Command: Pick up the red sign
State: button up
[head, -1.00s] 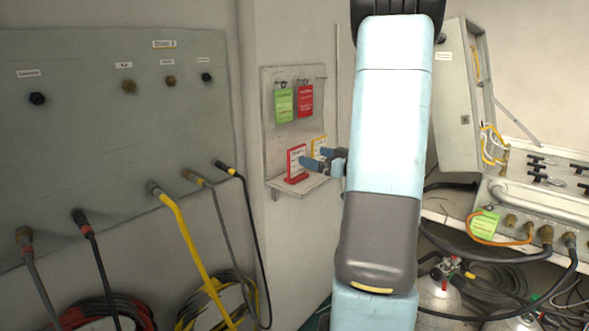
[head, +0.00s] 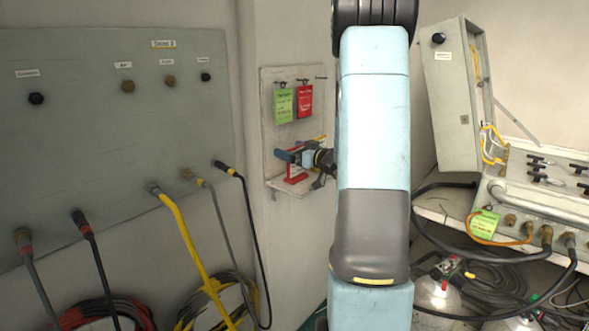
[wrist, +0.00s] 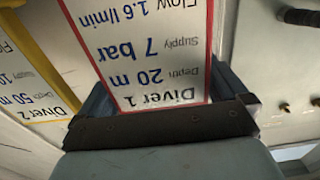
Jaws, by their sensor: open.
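The red sign (head: 296,174) stands upright on a small wall shelf, partly hidden behind my gripper in the head view. In the wrist view the red-edged sign (wrist: 150,55) fills the middle, its "Diver 1" text upside down. My gripper (head: 294,156) is open at the shelf, in front of the upper part of the sign. In the wrist view its blue fingers (wrist: 165,92) stand one on each side of the sign. I cannot tell whether either finger touches it.
A yellow-edged "Diver 2" sign (wrist: 30,85) stands close beside the red one. Green (head: 284,105) and red (head: 305,101) tags hang on the board above the shelf (head: 285,190). A hose panel (head: 110,130) is at left, an open cabinet (head: 452,110) at right.

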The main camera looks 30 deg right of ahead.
jog(key=c, duration=1)
jog(key=shift+r, duration=0.1)
